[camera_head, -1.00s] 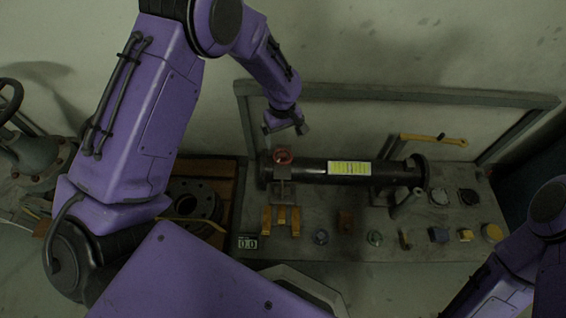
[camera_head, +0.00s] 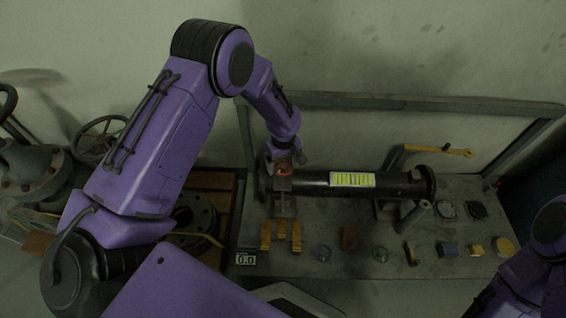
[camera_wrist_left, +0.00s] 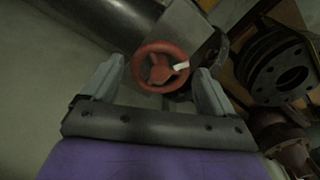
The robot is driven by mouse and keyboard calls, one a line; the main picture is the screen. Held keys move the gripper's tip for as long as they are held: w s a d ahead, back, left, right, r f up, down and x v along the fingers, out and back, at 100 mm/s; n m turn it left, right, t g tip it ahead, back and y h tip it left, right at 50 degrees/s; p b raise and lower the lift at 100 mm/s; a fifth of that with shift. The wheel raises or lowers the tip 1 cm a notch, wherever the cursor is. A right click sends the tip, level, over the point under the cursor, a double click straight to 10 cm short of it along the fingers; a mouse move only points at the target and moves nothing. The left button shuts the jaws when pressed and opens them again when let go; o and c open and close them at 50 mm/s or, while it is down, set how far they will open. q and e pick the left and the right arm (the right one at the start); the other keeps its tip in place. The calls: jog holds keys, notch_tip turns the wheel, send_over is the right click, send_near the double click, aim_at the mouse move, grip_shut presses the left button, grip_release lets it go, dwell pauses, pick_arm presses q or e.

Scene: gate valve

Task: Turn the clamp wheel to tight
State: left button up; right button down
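The red clamp wheel (camera_head: 284,170) sits on top of the clamp at the left end of the black pipe (camera_head: 396,184). In the left wrist view the wheel (camera_wrist_left: 146,78) shows its spokes and a small white mark. My left gripper (camera_head: 286,160) is just above and behind the wheel in the head view. In the left wrist view its fingers (camera_wrist_left: 158,84) are spread apart, one on each side of the wheel, and I cannot tell whether they touch it. My right arm is at the lower right of the head view; its gripper is out of frame.
A grey bench (camera_head: 330,265) holds yellow blocks (camera_head: 281,232), a small display reading 0.0 (camera_head: 246,259) and several small parts. A yellow-handled tool (camera_head: 440,150) lies behind the pipe. A flanged valve (camera_head: 35,165) and a handwheel (camera_head: 98,138) stand at left.

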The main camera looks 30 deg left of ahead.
pick_arm(q)
jog(key=c, duration=0.7)
jog(key=m+p, duration=0.2)
jog(key=shift+r+p, duration=0.2)
jog(key=shift+p, duration=0.2)
jog(key=shift+m+p, duration=0.6)
jog(key=shift+m, duration=0.4)
jog(key=m+p, duration=0.1)
jog(key=m, duration=0.1)
jog(key=shift+s+f+m, duration=0.1)
jog(key=shift+m, duration=0.3)
jog(key=m+p, duration=0.2)
jog(key=m, duration=0.3)
jog(key=shift+f, duration=0.1)
jog(key=m, duration=0.6)
